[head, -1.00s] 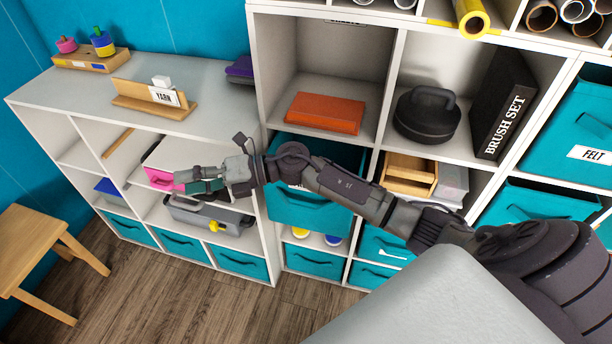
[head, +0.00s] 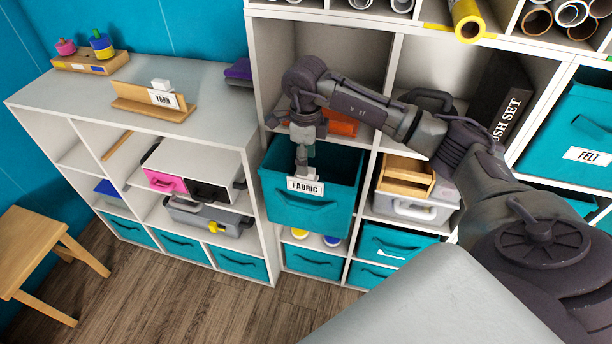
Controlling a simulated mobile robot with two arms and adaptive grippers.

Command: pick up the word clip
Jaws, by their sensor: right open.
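A white word clip reading FABRIC (head: 305,187) sits on the front rim of a teal fabric bin (head: 300,216), which stands out from the middle shelf. My right gripper (head: 304,166) points down just above and behind this clip. It is open; its fingers are small and partly merge with the bin's dark inside, so I cannot tell whether they touch the clip. Another word card, reading YARN (head: 166,99), is on a wooden holder at the left. A FELT label (head: 590,156) is on a teal bin at the right. My left gripper is out of view.
An orange box (head: 342,124) lies on the shelf above, partly behind my arm. A wooden crate (head: 405,176) sits right of the bin. A black brush set box (head: 505,100) stands further right. A wooden stool (head: 45,232) is at the lower left. Floor before the shelves is clear.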

